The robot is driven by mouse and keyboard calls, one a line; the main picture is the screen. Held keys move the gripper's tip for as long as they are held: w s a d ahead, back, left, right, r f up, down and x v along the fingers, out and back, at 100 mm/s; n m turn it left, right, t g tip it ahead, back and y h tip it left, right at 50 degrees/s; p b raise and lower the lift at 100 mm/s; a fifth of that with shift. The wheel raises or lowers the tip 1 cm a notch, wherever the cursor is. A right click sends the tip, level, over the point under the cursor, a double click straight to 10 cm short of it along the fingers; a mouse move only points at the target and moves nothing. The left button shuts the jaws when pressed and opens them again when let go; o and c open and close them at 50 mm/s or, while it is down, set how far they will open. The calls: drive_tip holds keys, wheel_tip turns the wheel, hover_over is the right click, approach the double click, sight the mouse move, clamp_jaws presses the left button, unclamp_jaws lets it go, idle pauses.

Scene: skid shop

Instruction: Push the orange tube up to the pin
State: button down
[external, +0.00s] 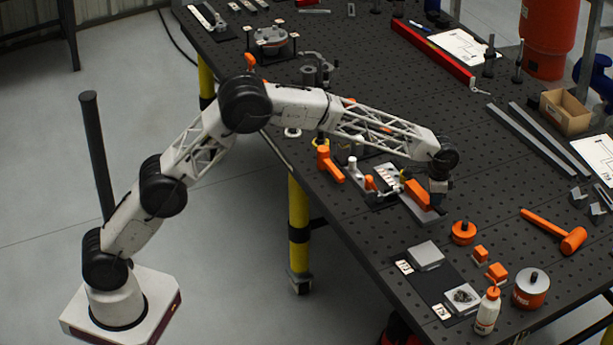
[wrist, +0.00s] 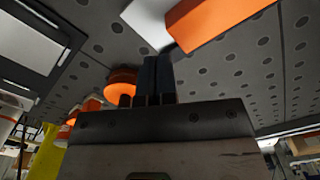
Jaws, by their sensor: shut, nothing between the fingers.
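The orange tube (external: 417,194) is a short bar lying on a light metal plate (external: 384,176) on the table. It also shows at the top of the wrist view (wrist: 220,18), with the pale plate beside it. My gripper (external: 437,202) is shut and empty, pointing down at the front right end of the tube. Its dark fingers (wrist: 157,72) are together in the wrist view. I cannot tell whether they touch the tube. I cannot clearly make out the pin; small upright parts stand at the plate's far left end.
An orange round part (external: 463,232), two small orange blocks, an orange can (external: 531,287) and a white bottle (external: 487,311) stand toward the front. An orange mallet (external: 556,231) lies right.

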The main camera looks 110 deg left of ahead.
drive_tip(key=shift+f, duration=0.6)
drive_tip(key=shift+f, duration=0.35)
drive_tip(key=shift+f, duration=0.15)
drive_tip(key=shift+s+a, duration=0.9)
drive_tip(key=shift+a, duration=0.05)
idle(0.9)
drive_tip(key=shift+w+d, duration=0.4)
drive_tip(key=shift+w, duration=0.05)
idle(0.5)
wheel_tip(320, 180, up, 7)
idle(1.1)
idle(0.4)
